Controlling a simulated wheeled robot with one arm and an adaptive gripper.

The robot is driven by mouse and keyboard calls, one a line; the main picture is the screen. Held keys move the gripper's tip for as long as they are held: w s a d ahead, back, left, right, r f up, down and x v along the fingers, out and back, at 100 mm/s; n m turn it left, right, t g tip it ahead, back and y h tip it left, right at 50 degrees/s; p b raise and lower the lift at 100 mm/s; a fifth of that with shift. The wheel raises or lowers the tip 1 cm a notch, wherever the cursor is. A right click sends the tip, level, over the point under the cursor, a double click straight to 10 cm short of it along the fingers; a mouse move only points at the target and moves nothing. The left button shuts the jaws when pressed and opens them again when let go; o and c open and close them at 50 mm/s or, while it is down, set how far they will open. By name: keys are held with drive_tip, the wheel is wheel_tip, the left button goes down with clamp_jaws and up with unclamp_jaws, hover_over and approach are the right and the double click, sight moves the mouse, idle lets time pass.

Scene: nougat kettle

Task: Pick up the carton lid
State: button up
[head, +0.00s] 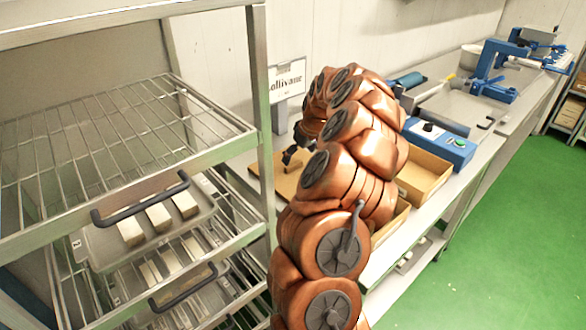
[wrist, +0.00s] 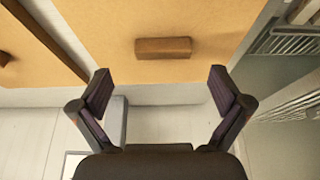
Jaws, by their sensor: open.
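The carton lid (wrist: 222,58) is a flat tan board with a raised brown block grip (wrist: 163,48) on it, seen in the wrist view ahead of my fingers. In the head view a tan board (head: 262,163) lies on the counter, partly hidden by my arm; it looks like the same lid. My gripper (wrist: 160,90) is open and empty, its two fingers apart on either side of the grip's line. The grip lies beyond the fingertips, not between them. In the head view my gripper (head: 292,155) hangs over or near the board; its height above it is unclear.
Open cartons (head: 428,175) stand on the counter right of my arm. A metal rack (head: 258,100) with trays (head: 100,240) stands close at left. A small sign (head: 287,80) stands behind.

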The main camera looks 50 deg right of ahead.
sight(294, 164)
drive_tip(key=shift+p+x, duration=0.95)
drive_tip(key=shift+x, duration=1.2)
drive_tip(key=shift+a, duration=0.15)
drive_tip(key=shift+c, duration=0.3)
drive_tip(key=c, duration=1.1)
drive_tip(key=shift+c, duration=0.2)
drive_tip(key=shift+r, duration=0.1)
